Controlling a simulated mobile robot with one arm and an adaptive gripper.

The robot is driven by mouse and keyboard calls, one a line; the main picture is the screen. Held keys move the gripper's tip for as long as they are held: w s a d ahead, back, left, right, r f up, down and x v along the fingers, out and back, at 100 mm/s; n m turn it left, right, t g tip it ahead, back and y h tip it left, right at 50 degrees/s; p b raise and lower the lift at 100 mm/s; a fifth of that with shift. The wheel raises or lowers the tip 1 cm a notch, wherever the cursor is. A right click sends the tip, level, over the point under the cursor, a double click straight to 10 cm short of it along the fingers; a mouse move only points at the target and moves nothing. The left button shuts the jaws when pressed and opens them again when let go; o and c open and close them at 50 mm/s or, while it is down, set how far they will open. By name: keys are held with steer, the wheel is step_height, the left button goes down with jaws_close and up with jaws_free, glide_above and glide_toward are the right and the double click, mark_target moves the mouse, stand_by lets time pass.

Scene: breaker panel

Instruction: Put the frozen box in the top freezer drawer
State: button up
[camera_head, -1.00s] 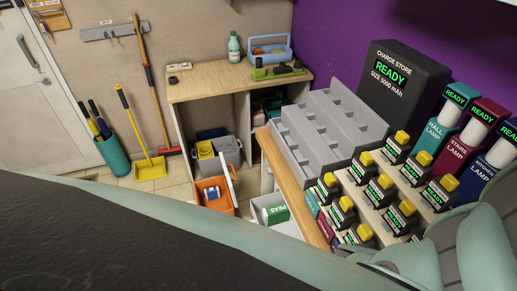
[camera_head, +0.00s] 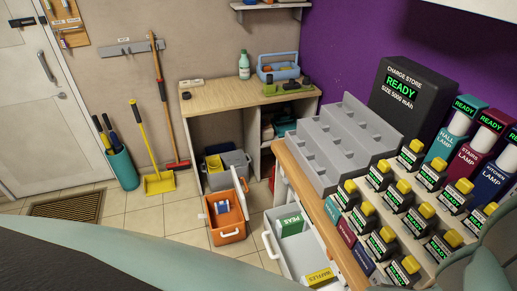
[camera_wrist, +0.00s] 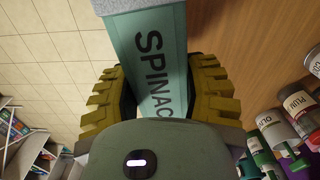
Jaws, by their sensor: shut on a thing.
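A teal box lettered "SPINAC", its end hidden by my gripper (camera_wrist: 160,88), is the frozen box (camera_wrist: 148,38). In the wrist view my gripper's yellow ridged fingers are shut on its two sides. The box and gripper do not show in the head view. An open white drawer (camera_head: 302,254) stands at the lower middle of the head view, below the wooden counter. It holds a green box lettered PEAS (camera_head: 290,225) and a yellow box lettered WAFFLES (camera_head: 319,278). My own arm hides part of the lower left.
An orange cooler (camera_head: 228,228) stands open on the floor left of the drawer, a grey bin (camera_head: 229,170) behind it. Several labelled battery units and a grey stepped rack (camera_head: 345,145) crowd the wooden counter (camera_head: 318,205).

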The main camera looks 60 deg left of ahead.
steer(key=w+a+r+n, duration=0.2)
steer(key=w+r+n, duration=0.35)
steer(key=w, duration=0.75)
steer(key=w+a+r+n, duration=0.2)
steer(key=w+r+n, duration=0.35)
steer(key=w, duration=0.75)
steer(key=w+a+r+n, duration=0.3)
steer(key=w+a+r, duration=0.3)
steer(key=r, duration=0.3)
steer(key=s+a+r+n, duration=0.2)
steer(key=a+r+n, duration=0.3)
steer(key=a+r, duration=0.3)
step_height(320, 180, up, 28)
steer(key=d+p, duration=0.1)
steer(key=p, duration=2.5)
steer(key=shift+f, duration=0.25)
steer(key=shift+w+d, duration=0.1)
